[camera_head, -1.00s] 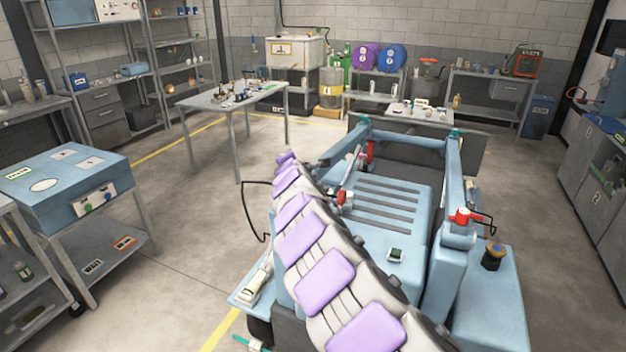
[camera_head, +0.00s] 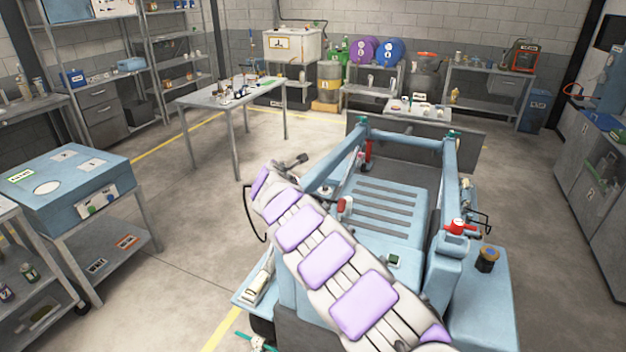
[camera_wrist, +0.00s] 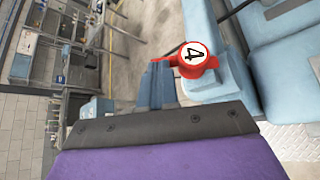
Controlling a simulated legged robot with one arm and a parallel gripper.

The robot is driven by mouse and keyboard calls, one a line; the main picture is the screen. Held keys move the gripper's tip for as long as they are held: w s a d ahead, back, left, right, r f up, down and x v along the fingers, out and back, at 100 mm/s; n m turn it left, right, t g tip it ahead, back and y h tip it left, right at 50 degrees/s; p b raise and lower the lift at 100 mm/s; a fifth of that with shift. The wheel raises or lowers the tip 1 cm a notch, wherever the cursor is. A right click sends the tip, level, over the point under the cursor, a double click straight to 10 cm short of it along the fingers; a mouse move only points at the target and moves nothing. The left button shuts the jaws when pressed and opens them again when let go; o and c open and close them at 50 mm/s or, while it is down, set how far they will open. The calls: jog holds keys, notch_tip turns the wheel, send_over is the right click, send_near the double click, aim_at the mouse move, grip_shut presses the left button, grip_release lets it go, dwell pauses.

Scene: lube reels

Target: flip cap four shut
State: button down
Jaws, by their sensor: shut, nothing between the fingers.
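The red cap four (camera_wrist: 193,55), a round lid face with a black "4" on white, shows in the wrist view on a red fitting beside the light blue machine. Whether its lid is up or down is hard to tell. My gripper (camera_wrist: 158,66) is shut and empty, its blue-grey fingers just left of the cap, with a small gap or light contact that I cannot separate.
In the head view, a red fitting (camera_head: 345,205) stands on the machine's left side and another red cap (camera_head: 460,227) on its right. Side rails (camera_head: 400,137) frame the machine. A workbench (camera_head: 215,100) stands behind left. Floor is free between it and the blue cabinet (camera_head: 75,180).

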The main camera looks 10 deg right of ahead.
jog(key=shift+w+a+f+n+g+h+p, duration=0.35)
jog(key=shift+a+f+n+g+h+p, duration=0.3)
jog(key=shift+p, duration=1.3)
jog(key=shift+w+a+f+n+g+h+p, duration=0.35)
jog(key=shift+f+n+h+p, duration=0.35)
jog(key=shift+p, duration=1.25)
jog(key=shift+w+a+f+n+g+h+p, duration=0.3)
jog(key=shift+a+f+n+g+h+p, duration=0.4)
jog(key=shift+p, duration=1.25)
jog(key=shift+r, duration=0.15)
jog(key=shift+r, duration=0.1)
